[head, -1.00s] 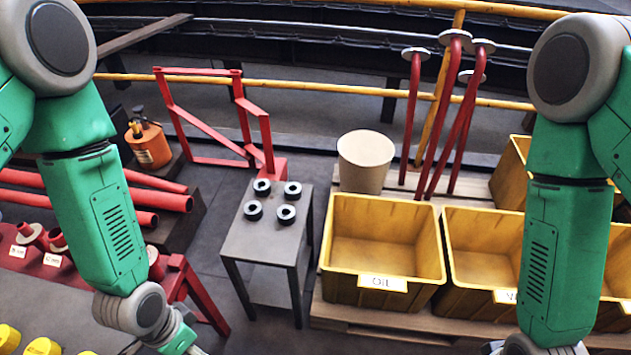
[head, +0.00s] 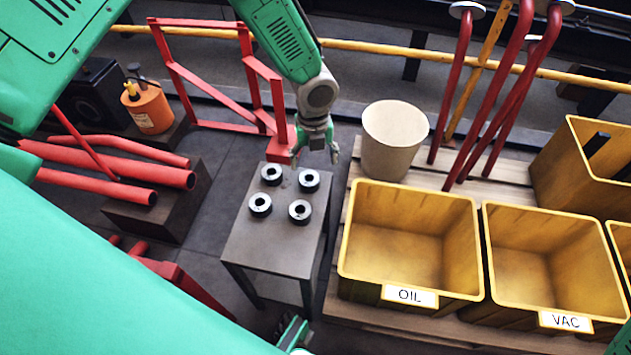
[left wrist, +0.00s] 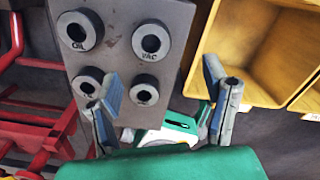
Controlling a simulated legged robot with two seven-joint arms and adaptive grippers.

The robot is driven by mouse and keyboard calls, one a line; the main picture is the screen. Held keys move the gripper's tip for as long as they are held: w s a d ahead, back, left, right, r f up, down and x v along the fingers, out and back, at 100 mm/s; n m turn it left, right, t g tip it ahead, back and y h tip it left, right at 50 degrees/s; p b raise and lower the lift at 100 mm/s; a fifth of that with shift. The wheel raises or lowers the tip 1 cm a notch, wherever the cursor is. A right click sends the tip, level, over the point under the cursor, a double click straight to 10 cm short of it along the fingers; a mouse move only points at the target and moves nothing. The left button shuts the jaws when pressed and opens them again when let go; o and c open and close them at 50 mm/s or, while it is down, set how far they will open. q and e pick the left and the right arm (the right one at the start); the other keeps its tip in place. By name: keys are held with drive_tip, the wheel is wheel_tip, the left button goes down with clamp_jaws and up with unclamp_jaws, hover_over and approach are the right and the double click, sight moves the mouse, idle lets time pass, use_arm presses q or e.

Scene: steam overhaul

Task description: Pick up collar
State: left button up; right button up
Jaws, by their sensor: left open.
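Several dark collars with pale tops and round holes stand on a grey stand, a small table (head: 262,250): back left (head: 271,174), back right (head: 308,180), front left (head: 260,205), front right (head: 299,211). My left gripper (head: 315,150) points down, open and empty, apparently above the stand. In the left wrist view its spread fingers (left wrist: 162,80) have the lower right collar (left wrist: 144,90) between them in the picture, with no contact visible. The upper right collar (left wrist: 151,41) reads VAC; the upper left (left wrist: 79,31) seems to read OIL. My right gripper is out of view.
A yellow OIL bin (head: 358,245) and a VAC bin (head: 500,260) stand right of the stand on a pallet. A beige bucket (head: 395,140) is behind them. A red frame (head: 215,127) stands behind; red pipes (head: 110,165) lie left.

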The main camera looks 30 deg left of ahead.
sight(309, 179)
use_arm(q)
drive_tip(key=f, duration=0.3)
drive_tip(key=shift+a, duration=0.35)
drive_tip(key=shift+a+f+b, duration=0.35)
drive_tip(key=shift+a+f, duration=0.1)
drive_tip(key=shift+a, duration=0.05)
drive_tip(key=shift+a+f, duration=0.1)
drive_tip(key=shift+f, duration=0.25)
drive_tip(key=f+b, duration=0.2)
drive_tip(key=f, duration=0.1)
drive_tip(key=shift+d+f, duration=0.3)
drive_tip(key=shift+d, duration=0.05)
drive_tip(key=shift+d+f, duration=0.1)
drive_tip(key=shift+f, duration=0.15)
drive_tip(key=shift+r, duration=0.1)
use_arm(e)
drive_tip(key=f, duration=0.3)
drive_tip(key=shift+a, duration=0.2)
use_arm(q)
drive_tip(key=shift+a, duration=0.2)
drive_tip(key=c, duration=0.4)
drive_tip(key=shift+a, duration=0.2)
clamp_jaws()
drive_tip(key=shift+d, duration=0.1)
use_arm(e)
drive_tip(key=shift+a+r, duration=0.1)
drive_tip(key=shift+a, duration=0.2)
